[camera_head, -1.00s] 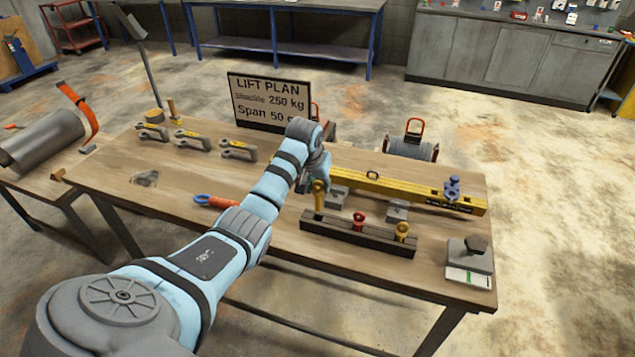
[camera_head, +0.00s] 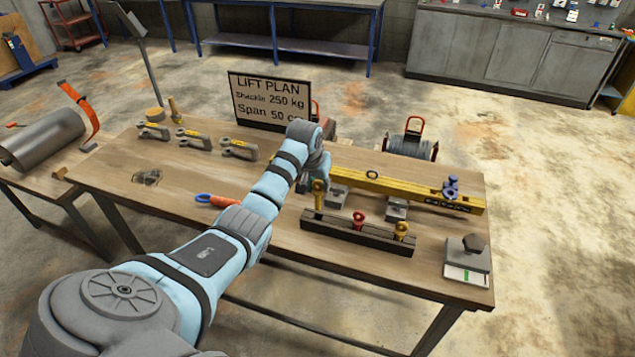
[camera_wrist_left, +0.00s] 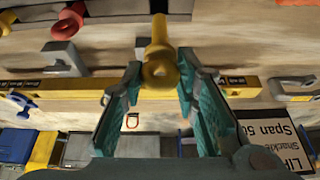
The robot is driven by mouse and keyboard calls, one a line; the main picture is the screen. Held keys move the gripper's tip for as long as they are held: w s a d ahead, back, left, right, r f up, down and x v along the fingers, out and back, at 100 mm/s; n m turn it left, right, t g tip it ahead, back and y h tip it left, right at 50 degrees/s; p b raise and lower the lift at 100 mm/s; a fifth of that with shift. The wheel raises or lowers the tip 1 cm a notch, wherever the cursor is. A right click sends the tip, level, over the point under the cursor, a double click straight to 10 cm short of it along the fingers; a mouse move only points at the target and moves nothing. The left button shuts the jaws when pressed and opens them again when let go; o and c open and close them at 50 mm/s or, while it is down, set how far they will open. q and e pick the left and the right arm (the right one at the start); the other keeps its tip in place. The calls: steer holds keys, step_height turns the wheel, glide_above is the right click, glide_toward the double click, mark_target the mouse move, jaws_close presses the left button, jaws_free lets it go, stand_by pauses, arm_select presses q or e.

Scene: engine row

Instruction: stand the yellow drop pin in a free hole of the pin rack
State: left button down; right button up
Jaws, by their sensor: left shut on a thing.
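The yellow drop pin (camera_head: 319,190) stands roughly upright at the left end of the dark pin rack (camera_head: 345,231). My left gripper (camera_wrist_left: 158,75) is shut on the pin near its ring head (camera_wrist_left: 160,70). In the wrist view the shank runs away from the fingers toward the rack (camera_wrist_left: 125,8). I cannot tell whether its lower tip is inside a hole or just above it. A red pin (camera_head: 358,219) stands near the rack's middle and another yellow pin (camera_head: 401,230) near its right end. My right gripper is not in view.
A yellow spreader beam (camera_head: 415,192) lies behind the rack, with grey blocks (camera_head: 396,210) between. A grey block with a dark knob (camera_head: 467,256) stands at the right. Grey shackles (camera_head: 238,150) and the lift plan board (camera_head: 270,101) are at the back.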

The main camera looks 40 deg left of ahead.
mark_target(317, 201)
arm_select(q)
steer(key=shift+f+b, duration=1.95)
steer(key=shift+f, duration=1.95)
steer(key=c, duration=1.2)
jaws_free()
steer(key=shift+r, duration=0.1)
steer(key=v, duration=1.2)
